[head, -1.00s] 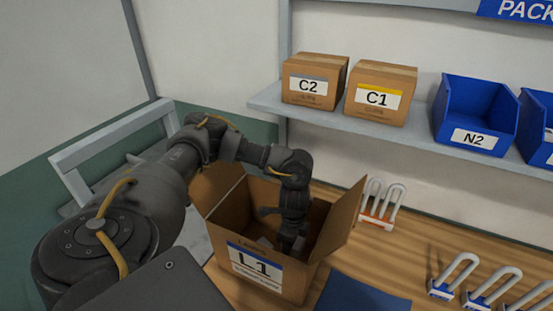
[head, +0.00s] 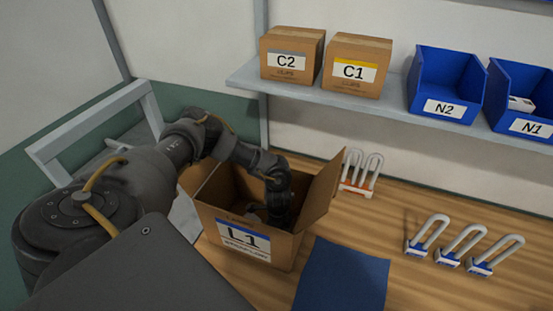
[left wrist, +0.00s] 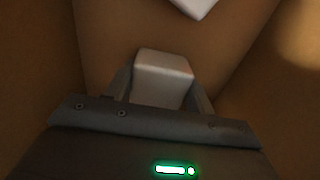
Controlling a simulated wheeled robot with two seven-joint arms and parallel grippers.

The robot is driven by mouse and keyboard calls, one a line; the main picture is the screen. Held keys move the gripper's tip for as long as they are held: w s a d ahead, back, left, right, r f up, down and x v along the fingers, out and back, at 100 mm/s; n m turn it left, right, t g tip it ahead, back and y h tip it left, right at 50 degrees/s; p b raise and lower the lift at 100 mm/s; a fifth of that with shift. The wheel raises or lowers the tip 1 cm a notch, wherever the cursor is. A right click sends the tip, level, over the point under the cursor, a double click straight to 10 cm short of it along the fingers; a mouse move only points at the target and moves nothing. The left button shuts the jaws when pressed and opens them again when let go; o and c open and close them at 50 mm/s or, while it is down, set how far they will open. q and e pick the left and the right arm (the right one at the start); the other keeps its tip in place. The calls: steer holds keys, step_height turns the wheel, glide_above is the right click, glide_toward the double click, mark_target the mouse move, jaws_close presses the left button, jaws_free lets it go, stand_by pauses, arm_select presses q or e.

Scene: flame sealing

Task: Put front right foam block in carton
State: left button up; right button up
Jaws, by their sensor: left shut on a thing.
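Part of another white piece (left wrist: 197,6) shows at the top edge of that view. Whether the held block touches the carton floor I cannot tell. My right gripper is not in view.
A blue mat (head: 342,277) lies right of the carton. A shelf above holds boxes C2 (head: 291,55) and C1 (head: 356,64) and blue bins N2 (head: 445,85) and N1 (head: 522,103).

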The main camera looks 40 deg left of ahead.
arm_select(q)
steer(key=shift+s+f, duration=0.1)
steer(key=o, duration=0.9)
steer(key=shift+o, duration=0.2)
step_height(320, 180, up, 12)
steer(key=b, duration=0.2)
